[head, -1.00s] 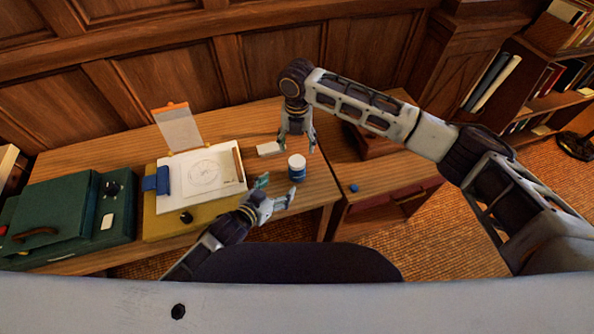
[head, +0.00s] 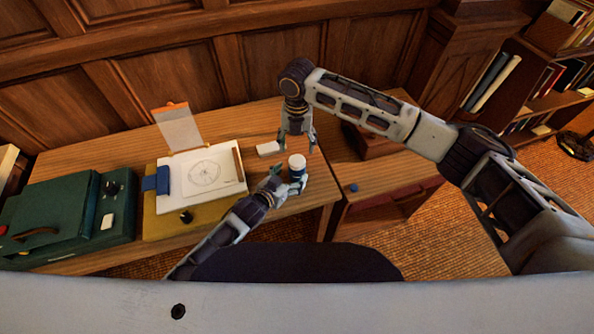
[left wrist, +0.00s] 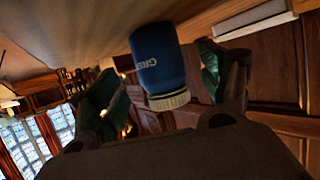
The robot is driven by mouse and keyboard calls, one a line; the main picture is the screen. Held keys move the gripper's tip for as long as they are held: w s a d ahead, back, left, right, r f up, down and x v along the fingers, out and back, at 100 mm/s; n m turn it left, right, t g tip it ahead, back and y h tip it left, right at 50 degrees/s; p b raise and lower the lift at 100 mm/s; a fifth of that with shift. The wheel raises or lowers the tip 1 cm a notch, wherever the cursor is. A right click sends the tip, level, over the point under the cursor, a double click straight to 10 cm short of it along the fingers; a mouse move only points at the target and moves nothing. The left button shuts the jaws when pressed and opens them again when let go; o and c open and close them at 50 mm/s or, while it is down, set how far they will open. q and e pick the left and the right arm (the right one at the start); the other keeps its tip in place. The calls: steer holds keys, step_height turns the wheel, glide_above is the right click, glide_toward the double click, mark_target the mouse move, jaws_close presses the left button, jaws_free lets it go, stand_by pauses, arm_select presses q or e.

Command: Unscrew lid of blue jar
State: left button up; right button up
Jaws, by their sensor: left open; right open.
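The blue jar (head: 297,170) with a white lid (head: 297,160) stands upright on the wooden desk near its right end. My left gripper (head: 287,180) is open at the jar's near side, and its fingertips partly hide the jar's lower body. In the left wrist view the jar (left wrist: 158,58) and its white ribbed lid (left wrist: 169,100) lie between the two spread fingers of the left gripper (left wrist: 160,88), with gaps showing on both sides. My right gripper (head: 297,143) is open and points down, above and behind the jar, apart from it.
A small white block (head: 268,149) lies left of the right gripper. A small blue object (head: 353,188) lies on the lower surface at right.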

mark_target(293, 173)
arm_select(q)
steer(key=shift+x, duration=2.5)
